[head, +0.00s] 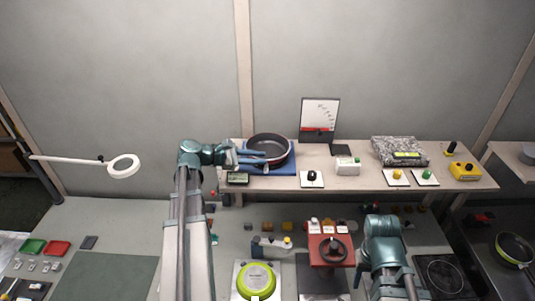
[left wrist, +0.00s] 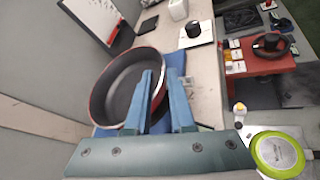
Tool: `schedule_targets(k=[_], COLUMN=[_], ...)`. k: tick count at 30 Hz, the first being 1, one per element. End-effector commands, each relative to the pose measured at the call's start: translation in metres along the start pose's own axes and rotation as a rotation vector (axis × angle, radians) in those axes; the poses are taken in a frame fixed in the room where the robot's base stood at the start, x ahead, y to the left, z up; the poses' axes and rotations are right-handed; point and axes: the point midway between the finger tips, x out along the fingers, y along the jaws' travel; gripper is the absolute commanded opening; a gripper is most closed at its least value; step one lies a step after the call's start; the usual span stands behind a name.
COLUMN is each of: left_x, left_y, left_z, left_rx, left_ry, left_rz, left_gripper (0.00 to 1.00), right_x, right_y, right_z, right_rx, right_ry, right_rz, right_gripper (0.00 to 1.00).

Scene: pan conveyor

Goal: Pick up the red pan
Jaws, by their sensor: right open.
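The red pan (head: 268,147), dark inside with a red outer side, sits on a blue mat (head: 285,169) on the raised shelf. It also shows in the left wrist view (left wrist: 125,84). My left gripper (head: 266,157) reaches in from the left at the pan's near side. In the left wrist view its two blue fingers (left wrist: 161,85) stand apart, with part of the pan's red edge visible in the gap. The pan's handle is not clearly visible, and contact cannot be told. My right gripper (head: 371,208) is open, low at the right, far from the pan and mostly hidden by its arm.
A framed chart (head: 319,118) stands behind the shelf. A black knob on a white plate (head: 312,178) and a white box (head: 347,167) sit right of the mat. A dark green device (head: 238,178) is at its left. A green pan (head: 257,281) and red wheel fixture (head: 331,250) are below.

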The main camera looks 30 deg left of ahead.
Motion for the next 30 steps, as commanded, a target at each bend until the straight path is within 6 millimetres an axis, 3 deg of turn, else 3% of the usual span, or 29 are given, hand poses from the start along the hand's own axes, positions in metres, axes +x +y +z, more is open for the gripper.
schedule_targets(k=[11, 17, 21, 30], left_x=[0.047, 0.048, 0.048, 0.048], left_y=[-0.004, -0.003, -0.003, -0.003], left_z=[-0.002, -0.001, -0.001, -0.001], left_rx=[0.001, 0.0, 0.0, 0.0], left_ry=[0.0, 0.0, 0.0, 0.001], left_rz=[-0.002, 0.0, 0.0, -0.001], left_gripper=[0.22, 0.22, 0.0, 0.0], right_x=[0.02, 0.018, 0.018, 0.019], right_y=[-0.002, -0.002, -0.002, -0.002], right_z=[-0.001, -0.001, -0.001, -0.001], right_rx=[0.002, 0.002, 0.002, 0.002], right_ry=[0.001, 0.001, 0.001, 0.001], right_rz=[0.0, 0.0, 0.0, 0.0], right_gripper=[0.5, 0.5, 0.5, 0.5])
